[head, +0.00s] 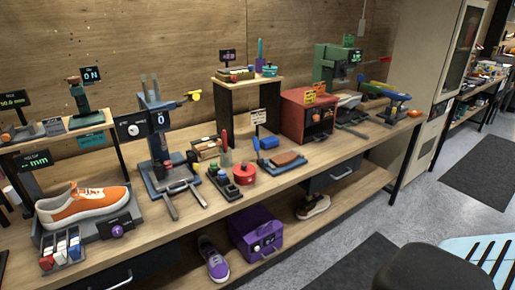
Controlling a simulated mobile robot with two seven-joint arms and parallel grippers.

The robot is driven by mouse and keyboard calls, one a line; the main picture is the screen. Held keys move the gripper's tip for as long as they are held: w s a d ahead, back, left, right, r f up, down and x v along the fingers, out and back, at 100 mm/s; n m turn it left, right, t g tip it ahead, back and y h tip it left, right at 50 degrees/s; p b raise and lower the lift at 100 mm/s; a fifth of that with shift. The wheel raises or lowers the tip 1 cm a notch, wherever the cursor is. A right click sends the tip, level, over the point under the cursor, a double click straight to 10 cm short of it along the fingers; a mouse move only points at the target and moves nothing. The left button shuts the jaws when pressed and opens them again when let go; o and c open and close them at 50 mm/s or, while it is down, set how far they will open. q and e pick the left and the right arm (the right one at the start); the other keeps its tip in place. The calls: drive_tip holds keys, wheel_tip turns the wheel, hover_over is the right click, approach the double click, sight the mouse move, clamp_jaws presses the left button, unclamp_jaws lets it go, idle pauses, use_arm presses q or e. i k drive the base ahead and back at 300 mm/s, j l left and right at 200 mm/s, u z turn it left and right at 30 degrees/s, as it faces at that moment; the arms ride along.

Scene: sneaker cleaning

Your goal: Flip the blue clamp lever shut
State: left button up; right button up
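A blue-grey upright stand (157,140) with a small dark display is on the workbench, left of the middle. An arm with a yellow tip (193,95) sticks out to the right from its upper part. A blue tool with yellow and green parts (394,104) lies near the right end of the bench, an orange knob at its end. I cannot tell which of these carries the blue clamp lever, or whether that lever is open or shut. Neither of my grippers is in view.
An orange sneaker (85,206) rests on a grey stand at the left. A red box (306,117) and a green machine (333,67) stand farther right. A purple box (257,234) and purple shoe (213,259) are on the lower shelf. Grey floor (425,195) is open at the right.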

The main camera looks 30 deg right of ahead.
sight(260, 161)
drive_tip(key=i+l, duration=0.1)
drive_tip(key=l, duration=0.4)
drive_tip(key=i+l, duration=0.1)
drive_tip(key=l, duration=0.4)
drive_tip(key=i+l, duration=0.1)
drive_tip(key=l, duration=0.4)
drive_tip(key=i+l, duration=0.1)
drive_tip(key=l, duration=0.4)
drive_tip(key=z, duration=0.05)
